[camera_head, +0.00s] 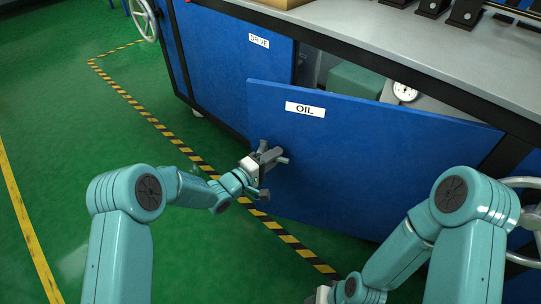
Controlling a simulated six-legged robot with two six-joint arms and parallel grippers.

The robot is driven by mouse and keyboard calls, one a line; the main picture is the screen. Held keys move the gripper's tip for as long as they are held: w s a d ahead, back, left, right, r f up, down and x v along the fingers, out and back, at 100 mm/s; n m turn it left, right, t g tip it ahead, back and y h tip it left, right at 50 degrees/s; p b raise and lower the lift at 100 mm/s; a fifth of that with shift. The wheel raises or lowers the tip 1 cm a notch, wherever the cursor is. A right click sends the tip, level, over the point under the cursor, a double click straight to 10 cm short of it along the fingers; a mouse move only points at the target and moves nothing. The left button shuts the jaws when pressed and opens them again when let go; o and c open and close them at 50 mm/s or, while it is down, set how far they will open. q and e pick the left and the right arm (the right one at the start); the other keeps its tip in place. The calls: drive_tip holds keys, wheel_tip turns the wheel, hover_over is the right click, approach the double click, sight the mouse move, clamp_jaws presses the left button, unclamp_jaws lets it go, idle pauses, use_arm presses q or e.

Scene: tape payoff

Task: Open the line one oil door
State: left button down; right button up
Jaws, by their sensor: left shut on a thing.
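The blue oil door (375,150) bears a white OIL label (305,109). It stands ajar, its left edge swung out from the cabinet, with a gap along its top and left side. My left gripper (266,160) is at the left part of the door, shut on the door's handle, which the fingers mostly hide. My right arm reaches down at the lower right. Its gripper (322,294) is only partly in view at the bottom edge, and its fingers cannot be made out.
Behind the door a green box (354,84) and a round gauge (405,91) show. The closed DRIVE panel (233,55) is to the left. A handwheel (526,222) is at the right edge. Green floor (70,120) with striped tape is clear at left.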

use_arm(q)
drive_tip(key=shift+w, duration=0.2)
drive_tip(key=c, duration=1.1)
unclamp_jaws()
drive_tip(key=shift+p+v, duration=1.85)
drive_tip(key=shift+v, duration=6.3)
